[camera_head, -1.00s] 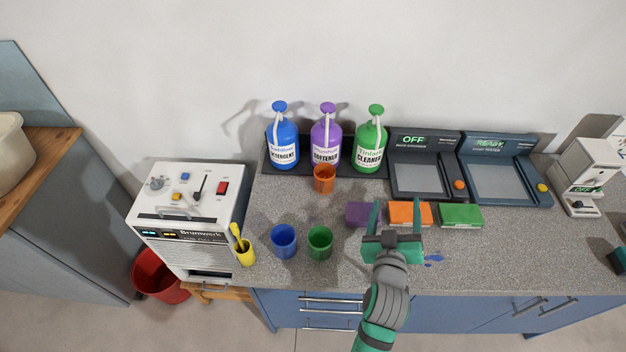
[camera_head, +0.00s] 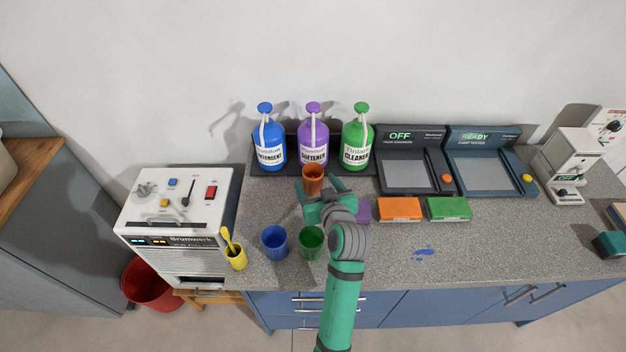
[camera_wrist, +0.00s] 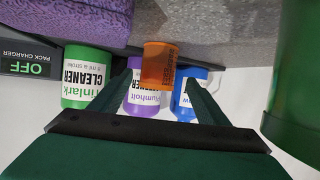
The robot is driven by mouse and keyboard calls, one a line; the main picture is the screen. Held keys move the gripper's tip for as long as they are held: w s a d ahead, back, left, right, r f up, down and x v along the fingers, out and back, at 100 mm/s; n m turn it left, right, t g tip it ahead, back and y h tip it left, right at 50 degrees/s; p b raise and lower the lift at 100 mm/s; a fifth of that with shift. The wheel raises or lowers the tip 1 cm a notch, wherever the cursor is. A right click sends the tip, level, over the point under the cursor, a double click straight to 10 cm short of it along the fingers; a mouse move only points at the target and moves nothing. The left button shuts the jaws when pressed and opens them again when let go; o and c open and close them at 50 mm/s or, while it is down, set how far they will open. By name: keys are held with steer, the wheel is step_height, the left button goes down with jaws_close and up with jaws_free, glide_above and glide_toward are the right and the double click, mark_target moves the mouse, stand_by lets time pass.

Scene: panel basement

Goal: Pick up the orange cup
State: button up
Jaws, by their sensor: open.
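The orange cup (camera_head: 313,178) stands upright on the counter just in front of the purple softener bottle (camera_head: 313,138). In the wrist view the orange cup (camera_wrist: 158,66) shows beyond and between my two fingers, with the purple bottle (camera_wrist: 146,100) behind it. My gripper (camera_head: 322,192) is open and close to the cup, on its near side. In the wrist view my gripper (camera_wrist: 160,95) has its fingers spread, with nothing held. I cannot tell whether a finger touches the cup.
A blue cup (camera_head: 275,242) and a green cup (camera_head: 311,241) stand near the front edge. Blue (camera_head: 268,142) and green (camera_head: 357,140) bottles flank the purple one. A purple block (camera_head: 363,209), an orange block (camera_head: 399,208) and a green block (camera_head: 448,208) lie to the right.

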mark_target(310, 164)
steer(key=shift+x, duration=2.65)
steer(key=shift+d+r, duration=0.15)
steer(key=c, duration=1.3)
steer(key=shift+w+r, duration=0.1)
steer(key=shift+r, duration=0.05)
steer(key=shift+r, duration=1.5)
steer(key=shift+s+a+r, duration=0.3)
steer(key=shift+s+r, duration=1.3)
steer(key=shift+s, duration=0.7)
steer(key=shift+s+a+r, duration=0.35)
steer(key=shift+s+r, duration=1.25)
steer(key=shift+s, duration=0.7)
steer(key=shift+s+a+r, duration=0.3)
steer(key=shift+s+r, duration=1.3)
steer(key=shift+s, duration=0.7)
